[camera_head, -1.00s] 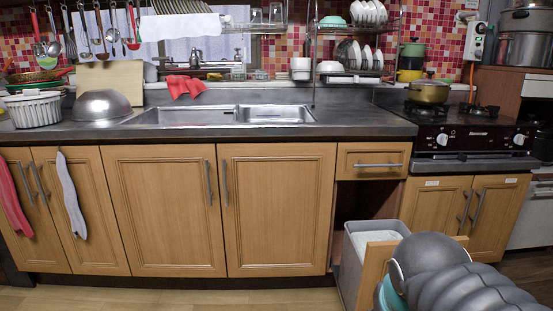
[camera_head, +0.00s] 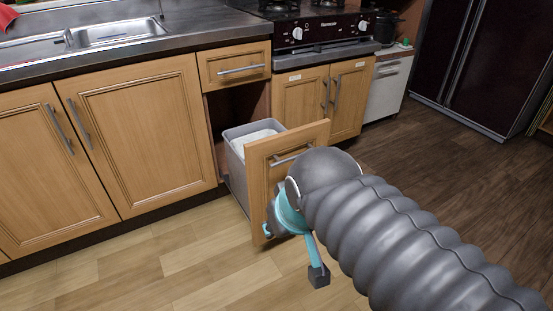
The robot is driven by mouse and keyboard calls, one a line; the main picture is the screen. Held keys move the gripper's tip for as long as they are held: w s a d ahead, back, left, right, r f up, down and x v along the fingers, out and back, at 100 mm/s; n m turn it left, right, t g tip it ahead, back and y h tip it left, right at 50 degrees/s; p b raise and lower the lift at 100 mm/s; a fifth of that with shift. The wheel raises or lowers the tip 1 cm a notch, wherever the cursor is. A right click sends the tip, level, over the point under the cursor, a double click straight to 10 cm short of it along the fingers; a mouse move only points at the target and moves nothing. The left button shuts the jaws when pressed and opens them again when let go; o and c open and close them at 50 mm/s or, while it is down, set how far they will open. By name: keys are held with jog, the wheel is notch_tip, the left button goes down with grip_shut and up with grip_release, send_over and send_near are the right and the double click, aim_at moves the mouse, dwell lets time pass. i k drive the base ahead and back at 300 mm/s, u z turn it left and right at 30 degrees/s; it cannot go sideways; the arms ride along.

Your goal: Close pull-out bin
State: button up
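The pull-out bin stands open below the small drawer, to the right of the sink cupboards. Its wooden front panel (camera_head: 262,170) with a metal bar handle (camera_head: 291,156) is out from the cabinet. Behind the panel is the grey bin (camera_head: 236,140) with a pale liner inside. My gripper (camera_head: 318,275) is in front of the panel, at the end of my grey ribbed arm. A turquoise part and one dark fingertip show; the rest is hidden by my arm. I cannot tell whether it touches the panel.
The dark cabinet opening (camera_head: 225,112) lies behind the bin. The closed drawer (camera_head: 234,66) is above it. The stove cupboard (camera_head: 320,100) is on the right, closed cupboards (camera_head: 135,135) on the left. The wooden floor (camera_head: 150,270) in front is clear.

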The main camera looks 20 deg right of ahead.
aim_at(251, 183)
jog(key=z, duration=1.45)
jog(key=k, duration=0.7)
jog(key=u, duration=1)
jog(key=i, duration=0.5)
jog(key=u, duration=0.05)
